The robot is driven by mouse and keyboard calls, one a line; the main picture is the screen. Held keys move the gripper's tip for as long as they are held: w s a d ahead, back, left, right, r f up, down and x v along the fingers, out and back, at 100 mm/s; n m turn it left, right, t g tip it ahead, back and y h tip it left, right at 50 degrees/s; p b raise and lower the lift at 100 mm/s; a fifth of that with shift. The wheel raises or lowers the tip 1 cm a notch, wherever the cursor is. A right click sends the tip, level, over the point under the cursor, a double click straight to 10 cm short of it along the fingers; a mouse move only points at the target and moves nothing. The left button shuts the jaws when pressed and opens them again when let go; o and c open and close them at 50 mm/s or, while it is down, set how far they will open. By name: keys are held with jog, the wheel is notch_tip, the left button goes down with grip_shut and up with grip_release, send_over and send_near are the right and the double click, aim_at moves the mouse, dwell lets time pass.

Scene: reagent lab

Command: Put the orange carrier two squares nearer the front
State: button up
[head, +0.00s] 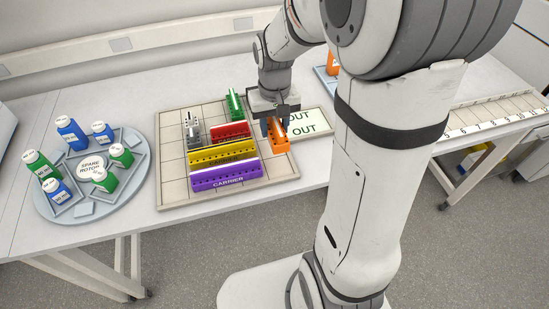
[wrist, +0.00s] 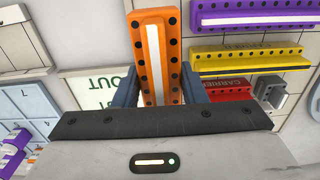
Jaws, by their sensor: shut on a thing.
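The orange carrier (head: 278,135) stands at the right side of the squared board (head: 172,188), its long side running from back to front. My gripper (head: 271,124) is above the board and shut on this carrier. In the wrist view the orange carrier (wrist: 156,55) lies between the two dark fingers of my gripper (wrist: 157,88), with its far part sticking out past them. I cannot tell whether the carrier touches the board or is just above it. The board's squares near the front right corner show bare.
A purple carrier (head: 227,176), a yellow carrier (head: 222,153), a red carrier (head: 229,131), a grey carrier (head: 192,130) and a green carrier (head: 234,104) stand on the board. The OUT mat (head: 312,122) lies right of it. A round bottle rotor (head: 92,168) stands left.

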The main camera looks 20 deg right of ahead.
aim_at(274, 137)
notch_tip(274, 137, down, 4)
jog(key=shift+w+f, duration=0.15)
jog(key=shift+f, duration=0.05)
jog(key=shift+f+p, duration=0.3)
jog(key=shift+f, duration=1.65)
jog(key=shift+f, duration=0.1)
jog(key=o, duration=1)
jog(key=shift+o, duration=0.2)
